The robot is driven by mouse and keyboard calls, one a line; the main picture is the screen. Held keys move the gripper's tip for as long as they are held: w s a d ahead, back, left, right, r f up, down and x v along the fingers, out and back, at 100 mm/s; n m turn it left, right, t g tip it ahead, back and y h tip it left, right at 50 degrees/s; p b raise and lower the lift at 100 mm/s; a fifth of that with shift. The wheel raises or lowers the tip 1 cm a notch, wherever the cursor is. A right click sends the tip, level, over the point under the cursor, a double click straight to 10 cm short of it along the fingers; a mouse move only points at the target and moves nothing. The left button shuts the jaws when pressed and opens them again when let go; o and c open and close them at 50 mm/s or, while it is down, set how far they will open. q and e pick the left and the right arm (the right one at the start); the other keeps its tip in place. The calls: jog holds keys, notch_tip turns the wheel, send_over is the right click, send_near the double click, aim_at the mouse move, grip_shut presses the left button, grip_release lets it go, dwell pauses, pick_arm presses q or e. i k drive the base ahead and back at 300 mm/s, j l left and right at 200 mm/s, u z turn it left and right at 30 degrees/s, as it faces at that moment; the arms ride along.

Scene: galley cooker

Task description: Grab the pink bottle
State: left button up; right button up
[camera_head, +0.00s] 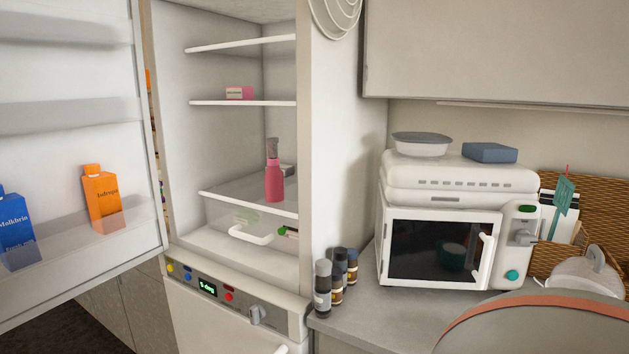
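The pink bottle (273,181) stands upright on a lower shelf of the open fridge, toward the shelf's right side. It has a grey top.
The fridge door (75,130) stands open on the left, holding an orange carton (102,200) and a blue carton (13,228). Right of the fridge, several dark jars (323,290) and a microwave (440,245) stand on the counter (390,318).

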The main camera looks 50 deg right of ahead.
aim_at(274, 183)
jog(key=z, duration=1.4)
